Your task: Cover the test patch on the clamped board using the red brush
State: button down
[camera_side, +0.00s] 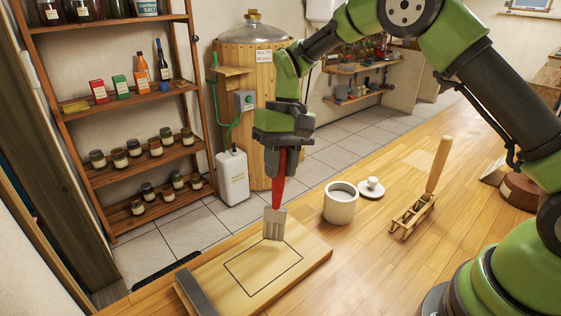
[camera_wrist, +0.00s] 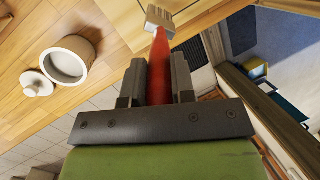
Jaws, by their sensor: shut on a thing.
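My gripper (camera_side: 283,147) is shut on the red handle of the red brush (camera_side: 279,185) and holds it nearly upright, bristles down. In the wrist view the brush (camera_wrist: 159,62) shows between the two fingers of my gripper (camera_wrist: 158,80). The brush's pale head is over the far edge of the test patch (camera_side: 263,267), a black-outlined rectangle on the wooden board (camera_side: 308,262). The bristle tips look at or very near the board; I cannot tell whether they touch. The patch inside the outline looks like bare wood. A dark grey clamp bar (camera_side: 193,291) lies across the board's left end.
An open white pot (camera_side: 340,206) stands right of the board, its lid (camera_side: 372,188) beside it. Further right is a wooden rack (camera_side: 413,214) with a wooden-handled tool (camera_side: 438,164). Shelves of jars (camera_side: 135,148) stand behind, left.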

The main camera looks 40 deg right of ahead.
jog(key=shift+f, duration=0.65)
dwell(0.5)
jog(key=shift+a, duration=0.55)
jog(key=shift+d, duration=0.6)
dwell(1.8)
